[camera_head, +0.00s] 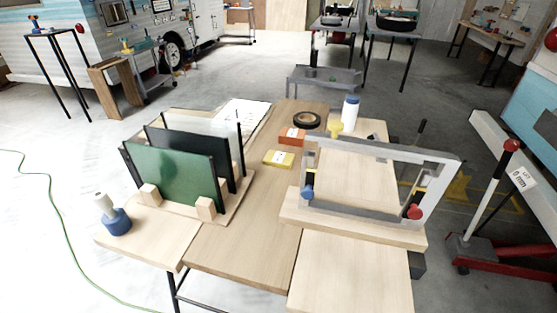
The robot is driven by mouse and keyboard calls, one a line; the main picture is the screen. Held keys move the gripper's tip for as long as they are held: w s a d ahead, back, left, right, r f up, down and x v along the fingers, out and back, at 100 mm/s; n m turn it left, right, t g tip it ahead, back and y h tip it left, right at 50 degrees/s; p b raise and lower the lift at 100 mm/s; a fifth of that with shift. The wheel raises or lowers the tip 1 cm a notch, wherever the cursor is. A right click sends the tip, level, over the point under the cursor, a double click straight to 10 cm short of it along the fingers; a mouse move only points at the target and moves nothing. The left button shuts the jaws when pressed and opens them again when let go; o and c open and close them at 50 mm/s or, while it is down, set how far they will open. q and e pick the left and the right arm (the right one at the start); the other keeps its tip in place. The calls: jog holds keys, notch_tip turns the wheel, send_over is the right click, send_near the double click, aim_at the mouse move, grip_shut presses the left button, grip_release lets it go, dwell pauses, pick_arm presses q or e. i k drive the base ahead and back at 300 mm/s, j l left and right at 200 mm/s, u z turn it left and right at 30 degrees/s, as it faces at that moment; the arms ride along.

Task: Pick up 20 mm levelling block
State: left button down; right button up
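Two small flat blocks lie on the wooden tabletop, between the panel rack and the grey frame. One is a yellow block (271,160) with a small white label. The other is an orange block (287,137) just behind it, also with a pale label. The labels are too small to read, so I cannot tell which block is 20 mm. Neither of my grippers is in view.
A rack with upright panels, the front one green (172,180), stands left. A grey rectangular frame (385,147) stands right on a wooden base. A black tape roll (307,121), a white bottle (350,111) and a blue-based bottle (117,222) are on the table. The front middle is clear.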

aim_at(273, 158)
jog(key=k+l+u, duration=0.1)
jog(key=k+l, duration=0.15)
jog(key=l, duration=0.25)
jog(key=k+l+u, duration=0.1)
jog(key=k+l, duration=0.15)
jog(key=l, duration=0.2)
jog(key=k+l+u, duration=0.1)
jog(key=k+l, duration=0.15)
jog(key=l, duration=0.2)
jog(key=l+u, duration=0.3)
jog(key=l, duration=1.55)
jog(key=i+l+u, duration=0.1)
jog(key=i+l, duration=0.25)
jog(key=i+l+u, duration=0.1)
jog(key=i+l, duration=0.25)
jog(key=i+l+u, duration=0.1)
jog(key=i+l, duration=0.2)
jog(key=l, duration=0.25)
jog(key=i+l+u, duration=0.1)
jog(key=i+l, duration=0.25)
jog(key=i+l+u, duration=0.15)
jog(key=i+l, duration=0.3)
jog(key=i, duration=0.05)
